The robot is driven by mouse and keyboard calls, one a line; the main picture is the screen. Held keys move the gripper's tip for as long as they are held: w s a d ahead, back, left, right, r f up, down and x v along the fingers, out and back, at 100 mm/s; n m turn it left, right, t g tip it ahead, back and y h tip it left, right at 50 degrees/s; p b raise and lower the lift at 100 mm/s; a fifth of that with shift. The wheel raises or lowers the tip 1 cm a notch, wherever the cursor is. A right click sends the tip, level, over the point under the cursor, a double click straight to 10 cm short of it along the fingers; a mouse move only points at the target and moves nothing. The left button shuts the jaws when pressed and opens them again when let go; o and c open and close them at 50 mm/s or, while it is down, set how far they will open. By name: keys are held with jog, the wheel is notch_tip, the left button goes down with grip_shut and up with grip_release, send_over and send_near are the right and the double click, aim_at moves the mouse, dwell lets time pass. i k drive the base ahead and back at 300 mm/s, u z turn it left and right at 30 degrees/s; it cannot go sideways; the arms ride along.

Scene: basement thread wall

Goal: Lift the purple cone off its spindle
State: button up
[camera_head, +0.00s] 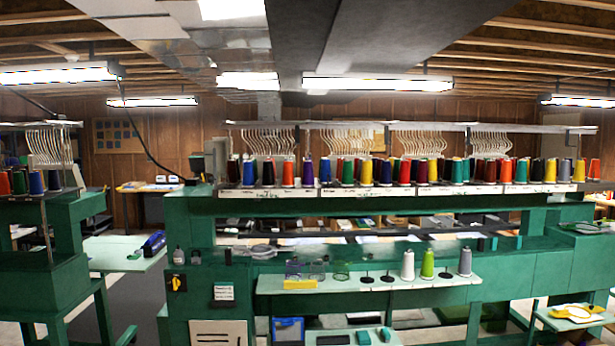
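A purple cone (308,172) stands upright in the long row of thread cones on the upper rack of the green machine. It is between a red cone (288,172) on its left and a blue cone (325,171) on its right. Its spindle is hidden inside it. My gripper is not in view.
Below, a pale green shelf (350,284) holds white (407,265), lime green (427,265) and grey (465,262) cones, bare dark spindles (387,275), clear containers and a yellow box (300,284). Wire hooks (270,138) and a rail hang above the cone row.

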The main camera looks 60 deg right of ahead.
aim_at(309, 179)
jog(key=z, duration=0.15)
jog(key=i, duration=0.8)
jog(key=z, duration=0.85)
jog(key=i, duration=0.7)
jog(key=z, duration=0.35)
